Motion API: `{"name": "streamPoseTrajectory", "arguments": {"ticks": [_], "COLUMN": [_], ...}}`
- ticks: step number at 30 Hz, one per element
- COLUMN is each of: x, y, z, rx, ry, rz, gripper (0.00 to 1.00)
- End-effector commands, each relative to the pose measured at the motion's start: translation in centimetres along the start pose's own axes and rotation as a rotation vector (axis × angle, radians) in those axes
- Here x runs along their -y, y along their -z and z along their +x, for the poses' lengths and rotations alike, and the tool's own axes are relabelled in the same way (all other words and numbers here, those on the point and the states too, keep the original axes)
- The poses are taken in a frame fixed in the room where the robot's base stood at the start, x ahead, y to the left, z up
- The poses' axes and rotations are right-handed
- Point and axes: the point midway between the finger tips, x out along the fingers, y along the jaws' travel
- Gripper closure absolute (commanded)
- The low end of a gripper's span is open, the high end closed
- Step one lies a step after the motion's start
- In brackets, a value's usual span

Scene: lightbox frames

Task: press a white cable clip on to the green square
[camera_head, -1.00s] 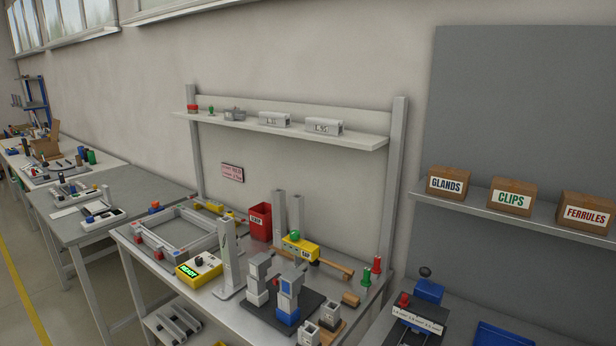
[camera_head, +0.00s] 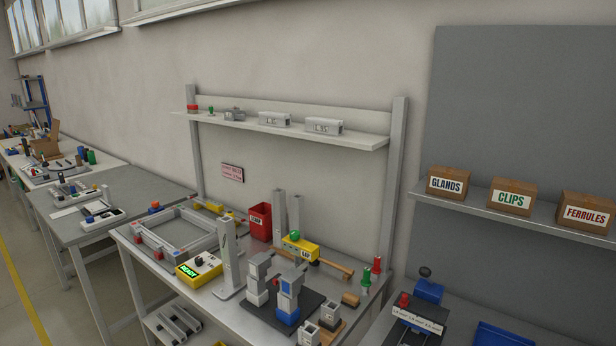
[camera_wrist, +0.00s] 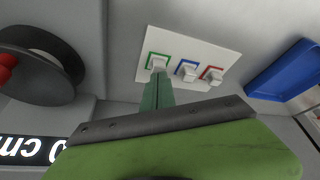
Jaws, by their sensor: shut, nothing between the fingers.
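In the wrist view a white plate (camera_wrist: 200,48) carries three coloured square outlines in a row. The green square (camera_wrist: 149,56) is at the left, the blue square (camera_wrist: 181,66) in the middle and the red square (camera_wrist: 207,70) at the right. A small white clip (camera_wrist: 159,62) shows within the green outline, and similar pale pieces show at the blue and red ones. My gripper (camera_wrist: 157,76) is shut and empty, its green fingers pointing at the clip in the green square. The fingertips hide its lower edge; I cannot tell whether they touch it.
In the wrist view, a dark round spool (camera_wrist: 40,65) stands at the left and a blue tray (camera_wrist: 285,72) at the right. In the head view, a CLIPS box (camera_head: 510,197) stands on the shelf at the right, between the GLANDS and FERRULES boxes.

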Motion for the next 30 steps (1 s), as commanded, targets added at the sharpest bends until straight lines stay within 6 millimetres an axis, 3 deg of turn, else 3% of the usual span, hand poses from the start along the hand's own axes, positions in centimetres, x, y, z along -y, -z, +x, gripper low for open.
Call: {"name": "streamPoseTrajectory", "arguments": {"ticks": [5, 24, 30], "x": [0.0, 0.0, 0.0], "y": [0.1, 2.5, 2.8], "z": [-0.3, -5.8, -6.6], "rx": [0.003, 0.0, 0.0], "ry": [0.001, 0.0, 0.0], "rz": [-0.001, -0.001, -0.001], "gripper": [1.0, 1.0, 1.0]}}
